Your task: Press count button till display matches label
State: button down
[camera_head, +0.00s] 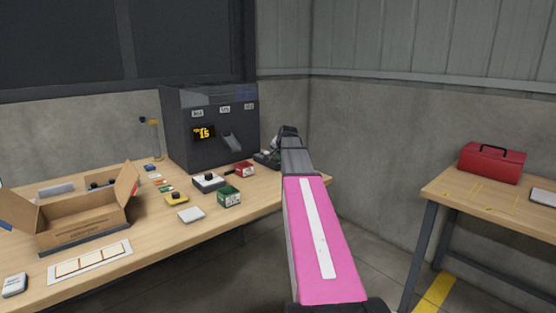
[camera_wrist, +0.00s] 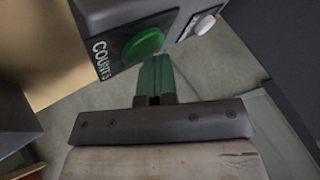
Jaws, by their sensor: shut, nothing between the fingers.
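The dark feeder machine (camera_head: 210,155) stands at the back of the long bench. Its display (camera_head: 204,132) shows amber digits that look like 15. Small white labels above it are too small to read surely. In the wrist view, a round green button (camera_wrist: 143,45) sits on a dark plate with white lettering that starts with COUNT. A white button (camera_wrist: 205,25) is right of it, its lettering partly cut off. My gripper (camera_wrist: 154,62) is shut and empty, its green fingertips just below the green button; contact cannot be told. In the head view my arm hides the fingertips.
An open cardboard box (camera_head: 85,222) stands on the bench at left. A red toolbox (camera_head: 491,163) is on the right table. Open floor separates the tables.

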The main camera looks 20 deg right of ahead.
jog(key=shift+r, duration=0.8)
jog(key=shift+r, duration=2.5)
dwell(0.6)
notch_tip(320, 180, up, 4)
jog(key=shift+f, duration=0.1)
dwell(0.5)
jog(key=shift+f, duration=4.4)
